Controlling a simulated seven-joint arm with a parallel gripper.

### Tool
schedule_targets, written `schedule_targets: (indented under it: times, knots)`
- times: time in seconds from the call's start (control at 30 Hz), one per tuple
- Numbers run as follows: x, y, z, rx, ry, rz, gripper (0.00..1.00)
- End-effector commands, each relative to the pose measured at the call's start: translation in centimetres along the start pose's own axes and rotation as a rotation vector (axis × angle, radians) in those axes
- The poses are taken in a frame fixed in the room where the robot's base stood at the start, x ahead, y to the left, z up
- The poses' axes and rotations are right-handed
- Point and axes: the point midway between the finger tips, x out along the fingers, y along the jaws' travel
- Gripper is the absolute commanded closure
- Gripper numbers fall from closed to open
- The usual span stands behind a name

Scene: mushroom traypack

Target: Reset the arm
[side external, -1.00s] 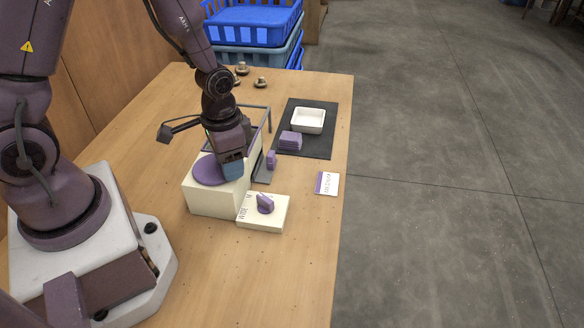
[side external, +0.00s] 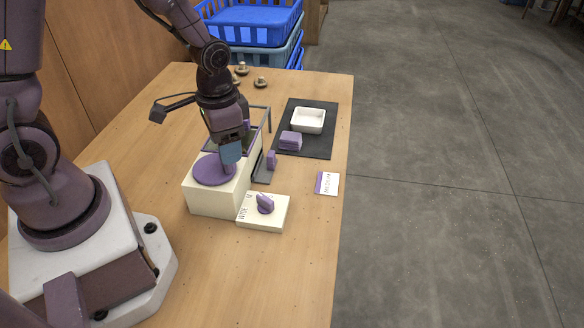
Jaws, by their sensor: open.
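My gripper (side external: 230,156) hangs above the purple round disc (side external: 213,171) on top of the cream box (side external: 212,203). It points down, with its bluish fingers near the disc's far right edge. It is open, and I see nothing held in it. The gap between fingertips and disc is too small to judge in this view. My arm reaches in from the upper left and hides part of the frame behind the box.
A cream dial box (side external: 264,225) with a purple knob stands in front. A dark mat (side external: 325,140) holds a white tray (side external: 307,129) and a purple block (side external: 291,140). A label card (side external: 327,184) lies near the right edge. Mushrooms (side external: 261,82) and blue crates (side external: 255,25) are behind.

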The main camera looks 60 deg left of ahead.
Motion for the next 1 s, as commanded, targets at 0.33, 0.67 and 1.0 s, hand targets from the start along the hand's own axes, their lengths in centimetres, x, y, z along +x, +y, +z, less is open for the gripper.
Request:
schedule_targets:
  times: [0.33,0.67,1.0]
  knots:
    - [-0.2,0.0,0.0,-0.007,-0.003,0.001,0.44]
    - [-5.9,0.9,2.7,-0.136,-0.021,-0.008,0.44]
    - [-16.3,3.1,5.7,-0.186,0.258,-0.033,0.44]
